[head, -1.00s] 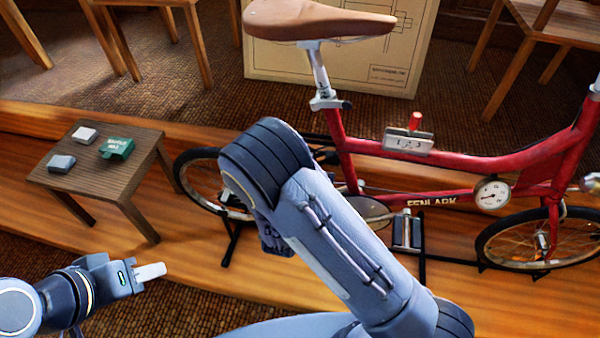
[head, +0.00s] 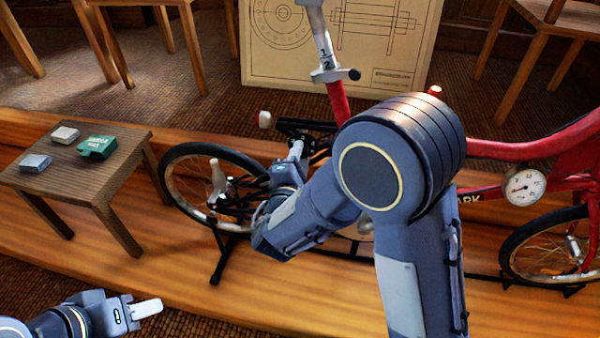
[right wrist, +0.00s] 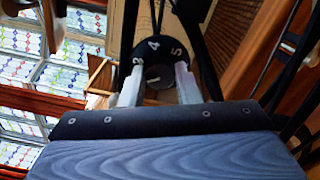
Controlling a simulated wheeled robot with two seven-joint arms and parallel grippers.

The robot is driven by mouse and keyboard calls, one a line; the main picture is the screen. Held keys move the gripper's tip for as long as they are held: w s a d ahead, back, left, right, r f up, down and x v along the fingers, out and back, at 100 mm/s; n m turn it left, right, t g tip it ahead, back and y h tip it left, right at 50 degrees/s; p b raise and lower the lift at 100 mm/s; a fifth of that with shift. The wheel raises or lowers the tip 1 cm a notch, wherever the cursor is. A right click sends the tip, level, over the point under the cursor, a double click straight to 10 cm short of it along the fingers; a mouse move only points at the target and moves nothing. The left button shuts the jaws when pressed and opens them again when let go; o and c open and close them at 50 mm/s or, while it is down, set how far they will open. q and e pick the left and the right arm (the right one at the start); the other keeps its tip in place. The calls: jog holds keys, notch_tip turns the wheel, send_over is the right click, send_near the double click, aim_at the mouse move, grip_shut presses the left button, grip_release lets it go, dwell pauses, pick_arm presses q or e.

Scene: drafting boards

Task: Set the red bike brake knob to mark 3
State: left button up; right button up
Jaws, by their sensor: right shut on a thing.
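The red bike (head: 520,150) stands on the wooden platform, its middle partly hidden by my right arm. In the right wrist view, the brake dial (right wrist: 152,48) is black with white marks, 4 at the top, 5 to its right and 3 to its left, partly covered by a finger. The dark knob (right wrist: 158,77) sits at its centre with a short pale line on it. My right gripper (right wrist: 158,84) is shut on the knob, one white finger on each side. It reaches the rear of the bike (head: 297,150). My left gripper (head: 148,308) is at the lower left, away from the bike; its finger gap does not show.
A round gauge (head: 524,187) hangs on the bike. A drawing board (head: 350,55) stands behind. The platform between table and rear wheel is narrow.

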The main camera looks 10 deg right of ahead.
jog(key=shift+m+b, duration=3.1)
jog(key=shift+b, duration=2.3)
jog(key=o, duration=1)
jog(key=shift+c, duration=0.2)
jog(key=p+v, duration=0.1)
jog(key=v, duration=0.7)
jog(key=shift+p, duration=0.3)
jog(key=shift+w, duration=0.1)
